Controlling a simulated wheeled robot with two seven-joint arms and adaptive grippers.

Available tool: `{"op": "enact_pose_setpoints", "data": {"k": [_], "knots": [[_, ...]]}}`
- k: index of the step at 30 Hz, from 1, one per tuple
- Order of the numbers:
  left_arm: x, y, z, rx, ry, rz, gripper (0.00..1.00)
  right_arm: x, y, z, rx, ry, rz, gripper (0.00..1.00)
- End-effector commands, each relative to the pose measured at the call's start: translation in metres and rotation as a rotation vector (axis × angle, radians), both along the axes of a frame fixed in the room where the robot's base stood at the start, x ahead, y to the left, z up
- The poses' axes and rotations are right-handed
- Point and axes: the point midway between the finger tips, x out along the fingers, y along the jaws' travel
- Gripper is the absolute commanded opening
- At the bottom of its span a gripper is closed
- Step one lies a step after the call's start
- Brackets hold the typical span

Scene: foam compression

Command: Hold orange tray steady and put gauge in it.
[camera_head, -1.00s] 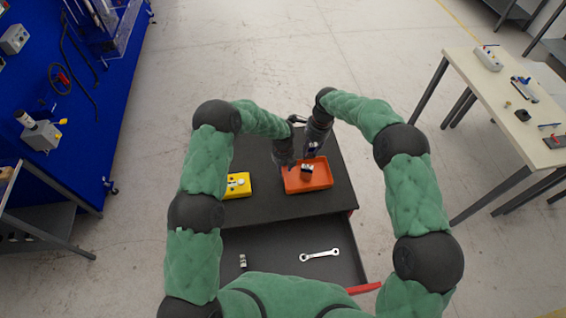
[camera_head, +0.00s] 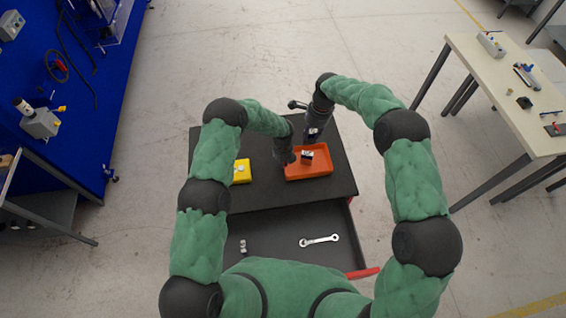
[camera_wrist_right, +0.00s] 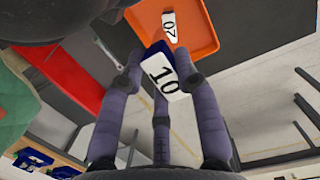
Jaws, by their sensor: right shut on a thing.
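The orange tray (camera_head: 322,172) rests on the dark top of the drawer cabinet and also shows in the right wrist view (camera_wrist_right: 200,35). A white block marked 07 (camera_wrist_right: 169,27) lies in it. My right gripper (camera_head: 312,138) is above the tray's back part. In the right wrist view its fingers (camera_wrist_right: 160,85) are shut on a blue and white gauge block marked 10 (camera_wrist_right: 165,75). A small black and white block (camera_head: 307,156) appears over the tray in the head view. My left gripper (camera_head: 285,160) is at the tray's left edge; its fingertips are too small to read.
A yellow tray (camera_head: 241,178) with white pieces stands left of the orange one. The open drawer (camera_head: 280,230) in front holds a wrench (camera_head: 319,240) and a small metal piece (camera_head: 243,246). A blue bench (camera_head: 80,130) is at left, a pale table (camera_head: 500,85) at right.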

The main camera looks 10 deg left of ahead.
Motion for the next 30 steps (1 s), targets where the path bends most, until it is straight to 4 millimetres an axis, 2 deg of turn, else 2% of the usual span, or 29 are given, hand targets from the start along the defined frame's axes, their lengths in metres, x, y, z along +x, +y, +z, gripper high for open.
{"op": "enact_pose_setpoints", "data": {"k": [10, 30], "knots": [[0.000, 0.000, 0.000, 0.000, 0.000, 0.000, 0.00, 0.000, 0.000, -0.003, 0.000, -0.001, 0.000, 0.00], [0.000, 0.000, 0.000, 0.000, 0.001, 0.000, 0.00, 0.000, 0.000, -0.044, 0.000, 0.000, 0.000, 0.00]]}}
